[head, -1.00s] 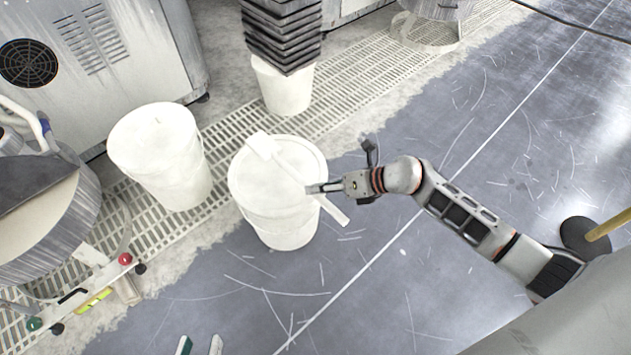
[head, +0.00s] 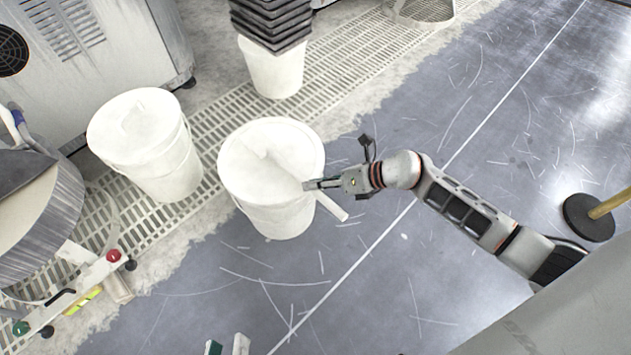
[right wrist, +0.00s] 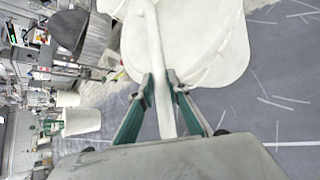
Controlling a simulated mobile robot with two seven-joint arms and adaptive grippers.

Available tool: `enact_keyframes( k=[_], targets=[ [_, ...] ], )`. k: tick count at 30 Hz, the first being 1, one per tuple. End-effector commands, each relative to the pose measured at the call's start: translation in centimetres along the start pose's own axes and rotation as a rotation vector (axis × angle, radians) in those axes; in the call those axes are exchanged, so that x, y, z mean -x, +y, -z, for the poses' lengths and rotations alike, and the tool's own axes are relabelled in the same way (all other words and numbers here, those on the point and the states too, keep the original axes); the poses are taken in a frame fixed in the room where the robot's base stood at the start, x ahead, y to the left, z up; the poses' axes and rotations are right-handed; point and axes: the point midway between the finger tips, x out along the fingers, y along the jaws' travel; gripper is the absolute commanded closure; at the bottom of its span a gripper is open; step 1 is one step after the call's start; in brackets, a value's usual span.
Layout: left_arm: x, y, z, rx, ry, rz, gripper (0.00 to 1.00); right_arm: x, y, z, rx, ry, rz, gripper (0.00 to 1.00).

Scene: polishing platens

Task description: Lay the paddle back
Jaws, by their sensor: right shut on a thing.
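A white paddle lies across a white bucket (head: 270,222); its handle end (head: 331,206) sticks out past the near right rim. Its far part is pale against the white inside of the bucket and hard to make out. My right gripper (head: 308,185) is shut on the paddle's shaft at the bucket's right rim. In the right wrist view the shaft (right wrist: 156,50) runs between the fingertips (right wrist: 160,82) and over the bucket (right wrist: 205,40). Two fingertips of my left gripper (head: 228,346) show at the bottom edge, apart and empty.
A second white bucket (head: 165,170) stands to the left, and a third (head: 273,75) stands behind under stacked dark trays (head: 270,22). A round metal drum (head: 50,225) is at the left. A dark round base with a yellow pole (head: 590,217) stands at the right. The grey floor in front is clear.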

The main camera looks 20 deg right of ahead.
Motion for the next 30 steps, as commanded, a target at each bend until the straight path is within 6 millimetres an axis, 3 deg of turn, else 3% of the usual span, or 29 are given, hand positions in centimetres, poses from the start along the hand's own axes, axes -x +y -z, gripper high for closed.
enact_keyframes(
  k=[4, 5, 6, 7, 20, 30],
  targets=[
    [0.0, 0.0, 0.0, -0.002, -0.001, -0.001, 0.72, 0.0, 0.1, -0.1, 0.001, -0.002, -0.001, 1.00],
    [0.0, 0.0, 0.0, -0.003, -0.002, -0.001, 0.72, 0.0, 0.1, -0.1, 0.001, -0.002, -0.001, 0.76],
    [0.0, 0.0, -0.1, -0.005, -0.003, -0.001, 0.72, 0.0, 0.1, -0.1, 0.001, -0.002, 0.000, 0.66],
    [0.1, 0.0, -0.1, -0.006, -0.004, -0.001, 0.72, 0.0, 0.1, -0.1, 0.001, -0.002, 0.000, 0.64],
    [0.2, -0.3, -0.4, -0.015, -0.013, 0.000, 0.72, 0.7, -0.1, 0.1, -0.001, 0.001, 0.001, 0.64],
    [0.1, -0.2, -0.3, -0.013, -0.009, 0.000, 0.72, 7.0, -0.1, 0.1, 0.003, 0.002, 0.003, 0.64]
  ],
)
